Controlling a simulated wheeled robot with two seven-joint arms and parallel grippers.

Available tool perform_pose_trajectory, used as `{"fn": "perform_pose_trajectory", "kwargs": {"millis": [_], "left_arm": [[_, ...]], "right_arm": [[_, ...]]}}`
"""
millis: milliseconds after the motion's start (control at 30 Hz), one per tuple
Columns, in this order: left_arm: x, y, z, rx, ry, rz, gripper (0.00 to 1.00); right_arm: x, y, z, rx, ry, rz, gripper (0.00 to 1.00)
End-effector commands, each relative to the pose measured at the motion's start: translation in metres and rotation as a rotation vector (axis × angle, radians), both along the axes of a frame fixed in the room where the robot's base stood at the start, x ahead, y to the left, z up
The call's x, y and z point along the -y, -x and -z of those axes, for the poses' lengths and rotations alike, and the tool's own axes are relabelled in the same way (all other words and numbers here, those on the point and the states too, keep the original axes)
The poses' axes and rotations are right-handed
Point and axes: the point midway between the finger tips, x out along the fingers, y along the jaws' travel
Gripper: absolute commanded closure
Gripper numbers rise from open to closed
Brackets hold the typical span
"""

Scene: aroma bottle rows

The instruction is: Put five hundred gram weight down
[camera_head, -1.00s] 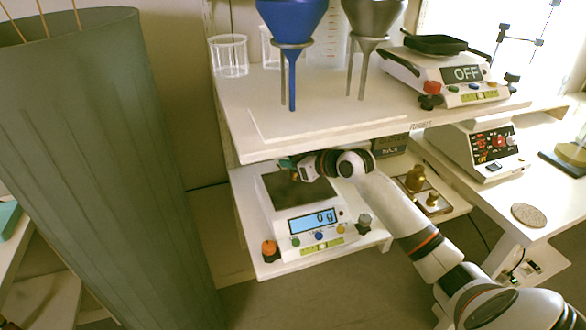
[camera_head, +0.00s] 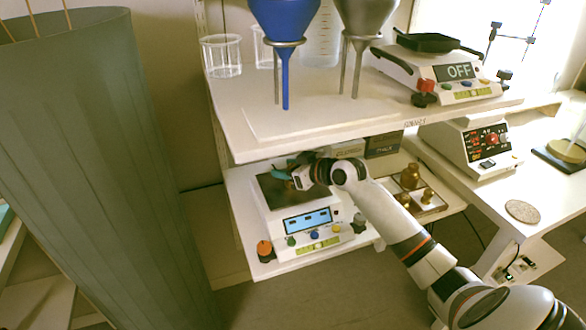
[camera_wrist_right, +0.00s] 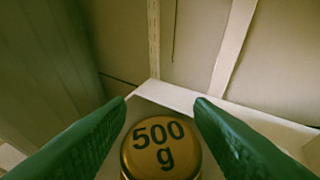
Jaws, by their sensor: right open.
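The brass weight (camera_wrist_right: 160,150) marked "500 g" shows at the bottom of the right wrist view, label up, between two green fingers. My right gripper (camera_head: 284,172) is open over the dark pan (camera_head: 278,194) of the lower-shelf scale; the open fingers also show in the wrist view (camera_wrist_right: 160,105). In the head view the gripper largely hides the weight, so its contact with the pan is hard to see. The scale's blue display (camera_head: 308,221) shows dashes. My left gripper is not in view.
The upper shelf (camera_head: 350,121) lies close above my right gripper. A tray (camera_head: 433,207) with smaller brass weights stands right of the scale. An orange knob (camera_head: 264,248) is at the scale's front left. A large grey-green bin (camera_head: 95,150) fills the left.

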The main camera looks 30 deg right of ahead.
Motion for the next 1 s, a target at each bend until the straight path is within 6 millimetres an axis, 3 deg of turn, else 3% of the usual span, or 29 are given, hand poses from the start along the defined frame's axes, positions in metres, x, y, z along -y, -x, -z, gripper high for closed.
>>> {"fn": "perform_pose_trajectory", "kwargs": {"millis": [167,400,600,1000], "left_arm": [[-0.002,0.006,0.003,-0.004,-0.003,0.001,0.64],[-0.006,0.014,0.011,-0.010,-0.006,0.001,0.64],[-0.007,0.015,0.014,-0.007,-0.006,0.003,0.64],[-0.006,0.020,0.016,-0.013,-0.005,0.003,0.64]], "right_arm": [[0.006,0.016,-0.008,0.000,0.003,0.001,0.52],[0.019,0.063,-0.027,-0.004,0.004,0.000,0.52],[0.028,0.093,-0.041,-0.002,0.001,0.001,0.52],[0.031,0.106,-0.048,0.001,0.000,0.000,0.52]]}}
